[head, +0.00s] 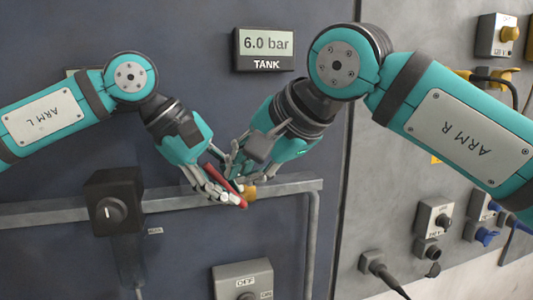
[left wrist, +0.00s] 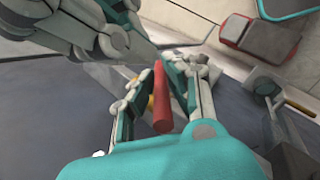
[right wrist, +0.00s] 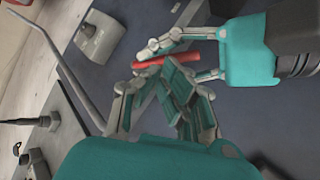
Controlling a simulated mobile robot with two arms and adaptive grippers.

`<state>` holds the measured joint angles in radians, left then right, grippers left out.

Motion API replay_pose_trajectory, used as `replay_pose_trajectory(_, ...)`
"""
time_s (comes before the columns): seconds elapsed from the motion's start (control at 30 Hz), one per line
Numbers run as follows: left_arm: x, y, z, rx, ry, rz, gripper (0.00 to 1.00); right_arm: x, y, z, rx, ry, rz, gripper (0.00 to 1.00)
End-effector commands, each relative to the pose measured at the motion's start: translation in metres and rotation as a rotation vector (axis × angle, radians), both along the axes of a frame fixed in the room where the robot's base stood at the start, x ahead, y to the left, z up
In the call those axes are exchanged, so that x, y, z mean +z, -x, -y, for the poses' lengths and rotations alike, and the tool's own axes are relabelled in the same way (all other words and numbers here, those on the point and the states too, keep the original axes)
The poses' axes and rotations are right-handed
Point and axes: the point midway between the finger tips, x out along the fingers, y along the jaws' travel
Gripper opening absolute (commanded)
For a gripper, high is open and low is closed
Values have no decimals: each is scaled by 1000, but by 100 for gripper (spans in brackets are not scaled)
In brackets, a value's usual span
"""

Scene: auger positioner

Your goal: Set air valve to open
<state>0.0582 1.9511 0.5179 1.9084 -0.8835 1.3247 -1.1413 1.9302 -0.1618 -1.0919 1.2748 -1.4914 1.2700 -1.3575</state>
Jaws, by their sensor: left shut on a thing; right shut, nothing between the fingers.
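The air valve is on the horizontal grey pipe, with a brass-coloured body (head: 249,192) and a red lever handle (head: 228,183). The handle slants down to the right in the head view. My left gripper (head: 222,190) is shut on the red handle; in the left wrist view the handle (left wrist: 162,105) lies between its fingers. My right gripper (head: 238,163) is shut and empty, close beside the handle and my left fingers. In the right wrist view its fingers (right wrist: 165,75) are together just by the handle (right wrist: 180,60). The grippers partly hide the valve.
A tank display (head: 265,49) reads 6.0 bar above. A black box with a knob (head: 115,202) sits left on the pipe (head: 290,187). A grey switch box (head: 230,276) is below. Sockets and cables, including a black plug (head: 375,264), are on the right panel.

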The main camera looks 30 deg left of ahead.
Motion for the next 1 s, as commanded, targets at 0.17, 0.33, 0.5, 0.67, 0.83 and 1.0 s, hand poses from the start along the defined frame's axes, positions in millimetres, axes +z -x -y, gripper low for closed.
replay_pose_trajectory(0.17, -1, 0, 0, 0, 0, -3, 0, -6, -3, -18, -1, -1, 0, 0)
replay_pose_trajectory(0.33, -1, 0, 0, 0, 0, -3, 0, -8, -5, -22, -1, -1, 0, 0)
replay_pose_trajectory(0.5, -1, 0, 0, 0, 0, -3, 0, -8, -5, -22, -1, -1, 0, 0)
replay_pose_trajectory(0.67, -1, 0, 0, 0, 0, -3, 0, -9, -4, -27, 1, 0, 1, 0)
replay_pose_trajectory(0.83, -1, 0, 1, -2, 0, -2, 0, -13, -2, -34, 2, 1, -1, 0)
replay_pose_trajectory(1.0, -1, 1, 2, -4, 1, -1, 17, -14, -1, -34, 5, 3, -1, 0)
